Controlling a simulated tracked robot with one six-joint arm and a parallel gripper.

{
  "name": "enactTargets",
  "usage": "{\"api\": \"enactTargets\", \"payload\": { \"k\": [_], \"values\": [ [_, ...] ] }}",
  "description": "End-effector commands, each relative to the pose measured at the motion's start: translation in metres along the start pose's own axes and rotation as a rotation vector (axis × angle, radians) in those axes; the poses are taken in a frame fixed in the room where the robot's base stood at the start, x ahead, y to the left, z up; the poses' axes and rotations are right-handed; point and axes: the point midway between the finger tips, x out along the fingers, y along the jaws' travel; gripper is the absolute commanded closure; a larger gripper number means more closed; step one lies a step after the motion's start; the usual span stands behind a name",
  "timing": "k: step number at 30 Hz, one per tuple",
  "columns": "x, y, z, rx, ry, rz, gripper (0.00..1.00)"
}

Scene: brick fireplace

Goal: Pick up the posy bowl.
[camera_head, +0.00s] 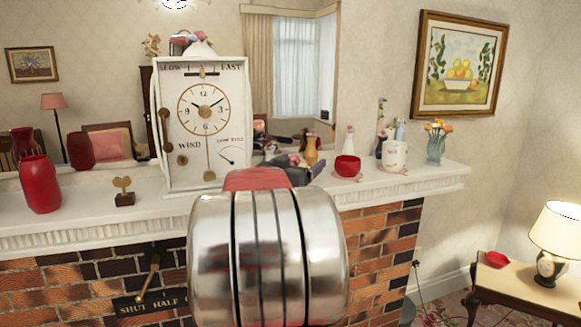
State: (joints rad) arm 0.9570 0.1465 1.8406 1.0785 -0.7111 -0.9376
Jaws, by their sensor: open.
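The small round red bowl (347,166), which looks like the posy bowl, stands upright on the white mantelpiece (435,176), right of the clock. My gripper (312,168) is a dark shape just left of the bowl, above the mantel. It is open and looks empty; its fingers are small and partly hidden behind my silver arm link. I cannot tell its exact distance from the bowl, but a narrow gap shows between them.
Right of the bowl stand a white mug (395,155) and a glass vase of flowers (436,147). A small orange vase (311,150) is behind my gripper. The tall white clock (205,122) stands to the left, with a red vase (39,184) beyond.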

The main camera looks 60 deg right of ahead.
Motion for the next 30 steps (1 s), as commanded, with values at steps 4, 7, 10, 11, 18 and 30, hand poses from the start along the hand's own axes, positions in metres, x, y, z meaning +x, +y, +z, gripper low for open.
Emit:
{"api": "enactTargets", "payload": {
  "k": [4,7,10,11,18,30],
  "values": [
    [0.0000,0.0004,0.0000,0.000,0.000,0.001,0.22],
    [0.0001,0.0005,0.0000,0.000,0.000,0.001,0.29],
    [0.0001,0.0006,0.0000,0.000,0.000,0.001,0.36],
    [0.0002,0.0007,0.0000,0.000,0.000,0.001,0.38],
    [0.0003,0.0011,0.0000,0.000,0.000,0.002,0.55],
    [0.0000,0.0013,-0.0014,0.001,0.001,0.002,0.64]
  ]
}}
